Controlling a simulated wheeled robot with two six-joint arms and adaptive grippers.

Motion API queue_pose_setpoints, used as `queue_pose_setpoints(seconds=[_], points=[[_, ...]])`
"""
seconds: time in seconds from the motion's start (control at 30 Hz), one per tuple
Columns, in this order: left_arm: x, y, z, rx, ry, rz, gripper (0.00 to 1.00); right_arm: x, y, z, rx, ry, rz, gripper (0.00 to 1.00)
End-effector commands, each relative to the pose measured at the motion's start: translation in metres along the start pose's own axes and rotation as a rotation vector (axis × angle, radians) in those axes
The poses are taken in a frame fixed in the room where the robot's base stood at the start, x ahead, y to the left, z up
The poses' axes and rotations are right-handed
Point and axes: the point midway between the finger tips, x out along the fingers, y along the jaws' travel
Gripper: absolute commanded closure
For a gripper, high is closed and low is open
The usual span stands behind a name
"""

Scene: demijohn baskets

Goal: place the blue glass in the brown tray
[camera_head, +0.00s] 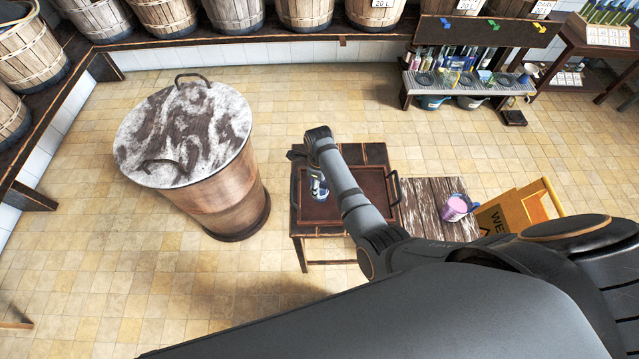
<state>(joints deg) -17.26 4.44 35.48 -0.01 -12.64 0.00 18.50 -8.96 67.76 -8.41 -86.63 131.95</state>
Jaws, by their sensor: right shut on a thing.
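The brown tray (374,184) has dark handles and lies on a small dark table (377,152). My right arm reaches across it from the lower right. My right gripper (317,176) is small and partly hidden by my own wrist, over the left part of the tray. It is shut on the blue glass (319,188), which looks blue and whitish and roughly upright. I cannot tell whether the glass touches the tray floor. My left gripper is not in view.
A pink cup (455,207) with something blue behind it stands on a weathered wooden table (425,195) right of the tray. A yellow wet-floor sign (515,210) is beside it. A large wooden barrel (215,200) stands at left. A shelf bench (465,85) stands behind.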

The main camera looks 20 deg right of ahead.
Motion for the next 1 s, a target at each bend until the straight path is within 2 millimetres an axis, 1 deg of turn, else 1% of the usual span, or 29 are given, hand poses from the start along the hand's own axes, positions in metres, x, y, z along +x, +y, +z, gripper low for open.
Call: queue_pose_setpoints(seconds=[0.27, 0.3, 0.47, 0.83, 0.93, 1.0], points=[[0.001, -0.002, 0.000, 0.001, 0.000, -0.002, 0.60, 0.002, 0.000, 0.000, 0.000, -0.001, -0.001, 0.85], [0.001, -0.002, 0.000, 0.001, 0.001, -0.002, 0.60, 0.002, 0.000, 0.000, 0.000, 0.000, -0.001, 0.47], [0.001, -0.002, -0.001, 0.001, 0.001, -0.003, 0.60, 0.002, 0.000, 0.000, 0.000, 0.000, -0.001, 0.25], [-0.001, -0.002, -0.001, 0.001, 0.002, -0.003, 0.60, -0.001, 0.000, 0.000, 0.000, -0.001, -0.001, 0.25], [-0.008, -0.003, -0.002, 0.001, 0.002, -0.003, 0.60, -0.009, 0.000, 0.000, 0.000, 0.000, -0.001, 0.25], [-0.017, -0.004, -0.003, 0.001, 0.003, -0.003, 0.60, -0.017, 0.000, 0.000, 0.000, 0.000, -0.001, 0.25]])
